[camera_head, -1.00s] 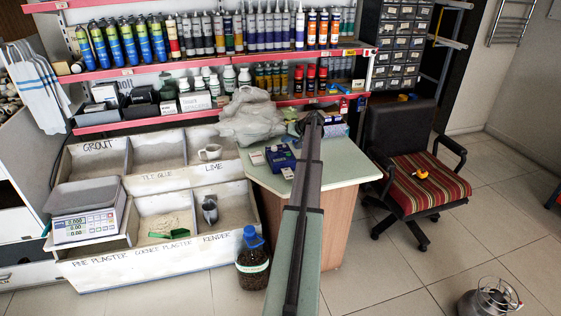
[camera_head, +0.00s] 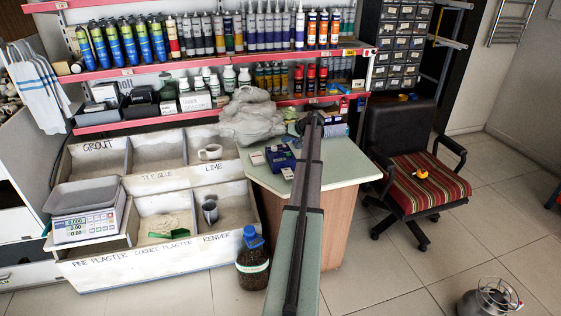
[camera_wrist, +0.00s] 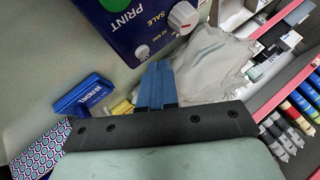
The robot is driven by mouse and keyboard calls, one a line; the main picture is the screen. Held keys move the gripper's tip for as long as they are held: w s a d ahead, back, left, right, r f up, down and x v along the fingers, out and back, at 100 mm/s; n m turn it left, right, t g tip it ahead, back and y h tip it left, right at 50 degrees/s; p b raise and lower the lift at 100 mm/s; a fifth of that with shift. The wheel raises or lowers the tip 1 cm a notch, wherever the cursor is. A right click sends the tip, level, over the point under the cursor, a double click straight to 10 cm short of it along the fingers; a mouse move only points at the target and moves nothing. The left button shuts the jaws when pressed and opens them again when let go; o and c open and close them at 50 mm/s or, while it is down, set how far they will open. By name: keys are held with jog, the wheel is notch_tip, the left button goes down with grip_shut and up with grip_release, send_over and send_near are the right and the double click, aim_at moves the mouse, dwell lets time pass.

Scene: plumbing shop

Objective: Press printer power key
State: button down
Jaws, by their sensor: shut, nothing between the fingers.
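The blue printer (camera_wrist: 140,22), lettered "PRINT" and "SALE", fills the top of the wrist view. A small blue unit on the counter (camera_head: 280,157), left of my arm in the head view, appears to be this printer. In the head view my arm hides the gripper.
Grey plastic bags (camera_head: 252,115) lie behind the printer. Shelves of bottles and tubes (camera_head: 210,65) rise behind. A chair (camera_head: 415,170) stands right of the counter.

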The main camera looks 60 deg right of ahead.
aim_at(286, 147)
jog(key=shift+f, duration=0.2)
jog(key=shift+f, duration=0.25)
jog(key=shift+f, duration=0.15)
dwell(0.7)
jog(key=shift+r, duration=0.6)
notch_tip(286, 147, up, 6)
dwell(1.0)
jog(key=shift+w+a, duration=0.1)
